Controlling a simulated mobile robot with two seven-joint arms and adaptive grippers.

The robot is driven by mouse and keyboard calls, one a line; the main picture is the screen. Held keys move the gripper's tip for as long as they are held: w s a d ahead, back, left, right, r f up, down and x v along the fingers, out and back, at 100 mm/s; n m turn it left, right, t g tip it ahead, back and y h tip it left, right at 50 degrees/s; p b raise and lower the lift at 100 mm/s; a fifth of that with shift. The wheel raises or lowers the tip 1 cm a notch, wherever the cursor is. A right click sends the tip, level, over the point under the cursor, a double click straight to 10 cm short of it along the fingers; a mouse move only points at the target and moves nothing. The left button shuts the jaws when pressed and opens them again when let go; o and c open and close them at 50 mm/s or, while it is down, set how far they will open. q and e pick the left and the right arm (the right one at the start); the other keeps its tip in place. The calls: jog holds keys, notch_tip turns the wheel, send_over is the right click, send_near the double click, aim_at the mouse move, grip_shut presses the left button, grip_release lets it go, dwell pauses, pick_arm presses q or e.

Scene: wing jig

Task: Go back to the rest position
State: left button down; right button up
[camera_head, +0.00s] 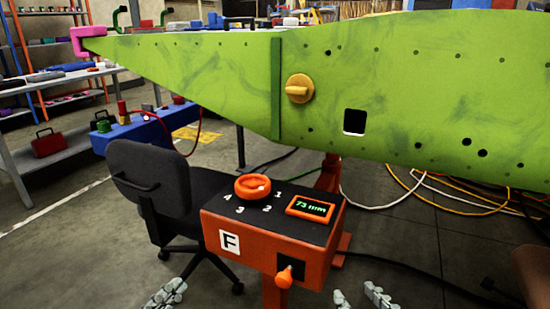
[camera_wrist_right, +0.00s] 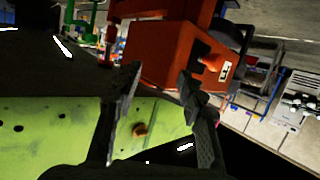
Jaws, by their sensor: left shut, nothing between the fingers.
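My left gripper (camera_head: 166,293) shows at the bottom edge of the head view, left of the orange control box; it is shut and holds nothing. My right gripper (camera_head: 362,298) is at the bottom edge, right of the box, with only its fingertips in view. In the right wrist view its two fingers (camera_wrist_right: 160,85) stand wide apart with nothing between them. The orange control box (camera_head: 262,257) has a dial, a display reading 73 mm, a letter F and a front lever. It also shows in the wrist view (camera_wrist_right: 160,68). Both grippers look apart from it.
A large green wing panel (camera_head: 400,90) with a yellow knob (camera_head: 299,88) spans the back. A black office chair (camera_head: 152,180) stands left of the box. A blue box (camera_head: 150,137) and shelves are behind. Cables (camera_head: 430,190) lie on the floor at right.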

pick_arm(q)
jog(key=s+d+r+n+g+y, duration=0.1)
jog(key=s+d+n+g+y, duration=0.15)
jog(key=d+n+y, duration=0.65)
jog(key=s+a+f+n+g+p, duration=0.2)
jog(key=s+a+f+g+p, duration=0.2)
jog(key=a+f, duration=0.4)
jog(key=s+a+f+n+g+p, duration=0.2)
jog(key=s+a+f+g+p, duration=0.2)
jog(key=f, duration=0.9)
jog(key=s+a+g, duration=0.3)
jog(key=a, duration=0.1)
jog(key=shift+n+y+p, duration=0.3)
jog(key=shift+n+y, duration=0.1)
pick_arm(e)
jog(key=s+d+f+g+h, duration=0.1)
jog(key=s+d+f+g, duration=0.2)
jog(key=f, duration=0.4)
jog(key=s+d+f+m+g+h, duration=0.1)
jog(key=s+d+f+g+h, duration=0.1)
jog(key=s+d+f+g, duration=0.2)
jog(key=s+d+f+g+h, duration=0.1)
jog(key=s+d+f+g, duration=0.3)
jog(key=d+f, duration=0.3)
notch_tip(320, 180, down, 4)
jog(key=shift+s+r+m+h, duration=0.2)
jog(key=shift+s+m+h, duration=0.1)
jog(key=shift+s+m, duration=0.15)
